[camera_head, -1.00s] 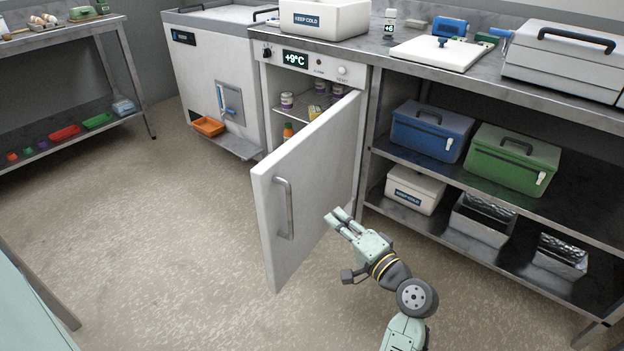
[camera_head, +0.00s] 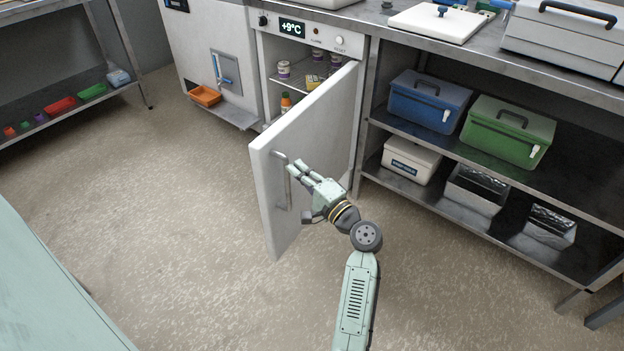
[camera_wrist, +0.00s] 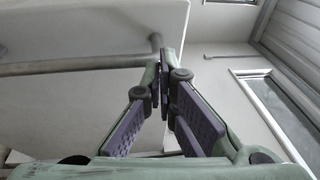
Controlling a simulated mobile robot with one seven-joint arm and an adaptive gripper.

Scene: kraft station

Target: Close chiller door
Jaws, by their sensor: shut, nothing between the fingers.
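The white chiller door (camera_head: 318,130) stands open, swung out from the chiller (camera_head: 306,50), whose display reads +9°C. A vertical metal handle (camera_head: 283,181) is on the door's outer face; it also shows in the wrist view (camera_wrist: 75,66), running across the pale door panel (camera_wrist: 60,110). My gripper (camera_head: 294,167) is at the outer face of the door, close to the handle's upper part. In the wrist view its fingertips (camera_wrist: 162,75) are together with nothing between them, beside the handle's end. I cannot tell whether they touch the handle or the door.
Small jars and an orange-topped bottle (camera_head: 286,101) sit inside the chiller. To the right, an open shelf holds a blue cooler (camera_head: 428,101), a green cooler (camera_head: 507,132) and a white box (camera_head: 411,160). The floor (camera_head: 180,210) left of the door is clear.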

